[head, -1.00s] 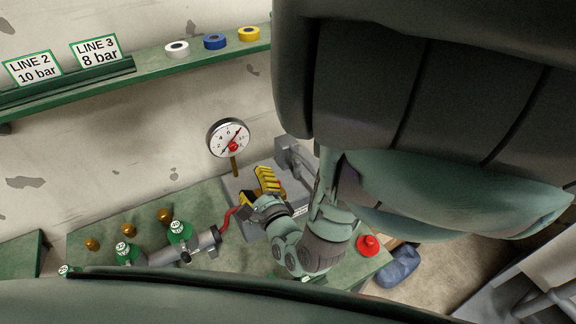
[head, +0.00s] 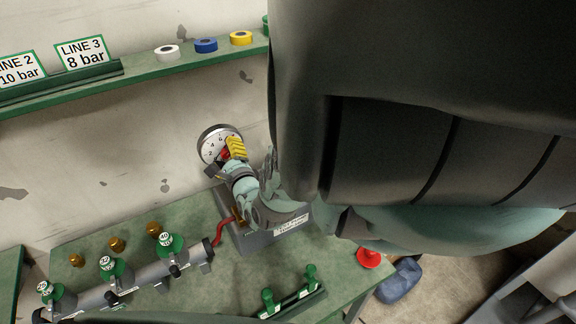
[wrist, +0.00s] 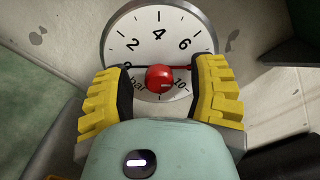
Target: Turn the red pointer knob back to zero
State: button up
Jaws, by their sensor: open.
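A round white pressure gauge (head: 209,147) with a dark rim stands above the bench; its face (wrist: 158,33) fills the top of the wrist view. The red pointer knob (wrist: 160,79) sits low on the dial. A thin red line runs from it to the right, about where 8 would be; the right finger hides that part. A dark line runs left, near the 0. My gripper (wrist: 160,72) is open, with a yellow-padded finger on each side of the knob. Contact cannot be told. In the head view my gripper (head: 235,150) partly covers the dial.
The gauge stands over a grey box (head: 262,238) on the green bench. A grey pipe (head: 150,275) with several green-capped valves and a red hose (head: 222,228) lies left. A red object (head: 369,258) is at the bench's right edge. A shelf (head: 135,80) with tape rolls runs above.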

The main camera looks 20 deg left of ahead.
jog(key=shift+o, duration=0.2)
jog(key=shift+w+a, duration=0.1)
jog(key=shift+a, duration=0.1)
grip_shut()
dwell(0.4)
